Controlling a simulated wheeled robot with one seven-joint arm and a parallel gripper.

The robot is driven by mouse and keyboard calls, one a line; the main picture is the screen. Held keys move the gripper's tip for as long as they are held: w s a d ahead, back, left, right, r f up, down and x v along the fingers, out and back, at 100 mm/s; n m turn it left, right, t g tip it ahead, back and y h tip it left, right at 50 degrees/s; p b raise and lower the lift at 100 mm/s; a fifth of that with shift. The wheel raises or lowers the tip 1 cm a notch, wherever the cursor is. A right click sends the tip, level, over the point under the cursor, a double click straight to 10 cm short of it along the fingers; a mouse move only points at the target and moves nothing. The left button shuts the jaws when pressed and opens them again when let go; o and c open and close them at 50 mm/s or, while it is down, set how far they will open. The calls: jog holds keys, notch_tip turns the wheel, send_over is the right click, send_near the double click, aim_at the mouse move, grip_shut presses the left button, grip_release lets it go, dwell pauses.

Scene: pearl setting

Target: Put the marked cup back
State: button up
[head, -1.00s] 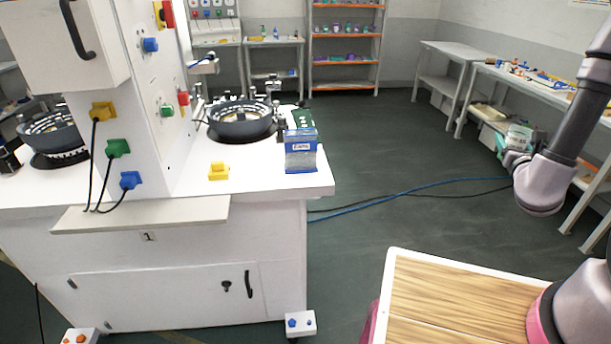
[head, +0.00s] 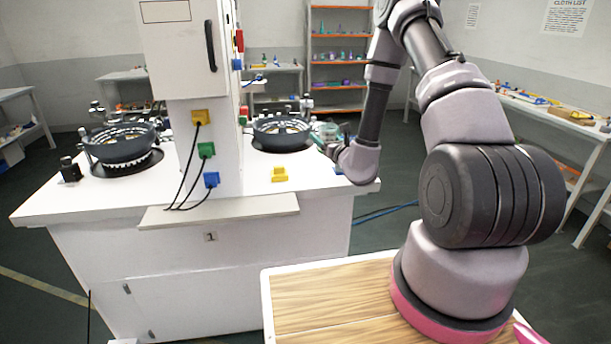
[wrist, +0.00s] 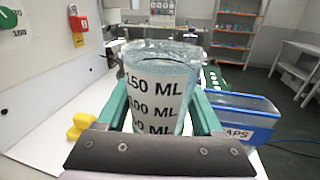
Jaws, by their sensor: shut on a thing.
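The marked cup (wrist: 158,88) is clear and printed with ML marks, the 150 ML line near its top. It stands upright between the green fingers of my gripper (wrist: 162,112), which is shut on it. In the head view my gripper (head: 330,150) is over the right part of the white machine table (head: 120,200), and the cup there is small and partly hidden. I cannot tell whether the cup's base touches the table.
A blue box labelled CAPS (wrist: 242,118) stands close right of the cup, and a yellow block (wrist: 82,125) is to the left. Round black bowls (head: 282,130) and a white column (head: 205,140) with coloured plugs stand on the table. A wood-topped surface (head: 310,300) is in front.

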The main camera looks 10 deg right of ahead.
jog(key=w+a+f+n+y, duration=0.1)
jog(key=w+a+f, duration=0.1)
jog(key=w+a+f+n+g+y, duration=0.1)
jog(key=w+a+f+y, duration=0.1)
jog(key=w+f, duration=0.1)
jog(key=shift+w+a+f, duration=0.15)
jog(key=shift+a, duration=0.25)
jog(key=shift+d+f, duration=0.15)
jog(key=shift+f, duration=2.45)
jog(key=shift+f, duration=0.15)
jog(key=o, duration=1.4)
jog(key=shift+c, duration=0.2)
